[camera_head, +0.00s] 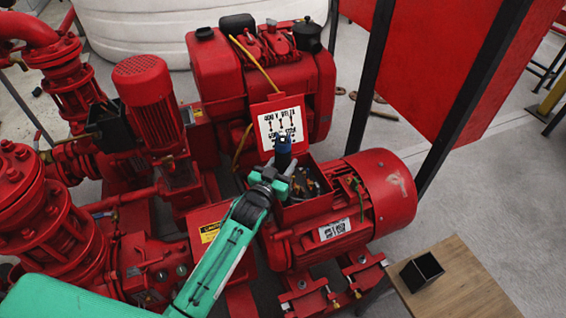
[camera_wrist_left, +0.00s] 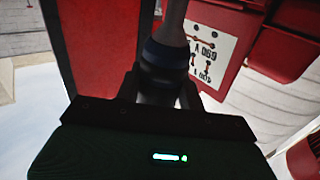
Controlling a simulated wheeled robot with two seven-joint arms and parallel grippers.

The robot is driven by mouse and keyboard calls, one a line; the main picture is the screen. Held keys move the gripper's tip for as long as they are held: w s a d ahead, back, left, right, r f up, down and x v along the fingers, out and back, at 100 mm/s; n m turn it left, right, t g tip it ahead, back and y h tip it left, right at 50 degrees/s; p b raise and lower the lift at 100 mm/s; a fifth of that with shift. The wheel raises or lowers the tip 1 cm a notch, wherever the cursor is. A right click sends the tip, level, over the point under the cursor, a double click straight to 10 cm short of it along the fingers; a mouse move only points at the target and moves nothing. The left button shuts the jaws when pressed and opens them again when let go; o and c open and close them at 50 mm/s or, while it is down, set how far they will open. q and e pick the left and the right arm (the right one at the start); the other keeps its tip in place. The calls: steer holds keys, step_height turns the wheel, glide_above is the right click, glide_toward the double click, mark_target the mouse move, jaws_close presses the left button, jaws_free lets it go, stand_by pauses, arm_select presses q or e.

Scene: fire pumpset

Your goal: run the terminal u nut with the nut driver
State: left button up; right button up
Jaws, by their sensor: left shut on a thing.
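My left gripper (camera_head: 277,178) is shut on the nut driver (camera_head: 283,150), whose dark blue handle stands up from the jaws over the terminal box. In the left wrist view the nut driver (camera_wrist_left: 166,55) shows a dark handle with a blue band and a grey part running up out of frame, between the fingers (camera_wrist_left: 160,95). The open red terminal box (camera_head: 306,209) on the motor holds wires and small terminals (camera_head: 307,185). The terminal u nut cannot be made out. Whether the driver touches anything in the box cannot be told. My right gripper is not in view.
The box's raised lid with a white wiring label (camera_head: 281,127) stands just behind the driver. The red motor (camera_head: 375,190) lies to the right, pumps and pipes to the left. A wooden table (camera_head: 455,285) with a black open container (camera_head: 422,271) is at the lower right.

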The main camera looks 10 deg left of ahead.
mark_target(279, 155)
arm_select(q)
steer(key=shift+f, duration=0.1)
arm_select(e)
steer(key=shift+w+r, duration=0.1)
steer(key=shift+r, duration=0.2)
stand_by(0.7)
arm_select(q)
steer(key=shift+f+p, duration=0.15)
steer(key=shift+p, duration=0.55)
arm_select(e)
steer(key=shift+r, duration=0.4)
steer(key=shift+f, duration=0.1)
arm_select(q)
steer(key=shift+r+p, duration=1.65)
steer(key=shift+r, duration=0.05)
steer(key=shift+r+p, duration=0.65)
steer(key=shift+p, duration=0.05)
steer(key=shift+r+p, duration=0.7)
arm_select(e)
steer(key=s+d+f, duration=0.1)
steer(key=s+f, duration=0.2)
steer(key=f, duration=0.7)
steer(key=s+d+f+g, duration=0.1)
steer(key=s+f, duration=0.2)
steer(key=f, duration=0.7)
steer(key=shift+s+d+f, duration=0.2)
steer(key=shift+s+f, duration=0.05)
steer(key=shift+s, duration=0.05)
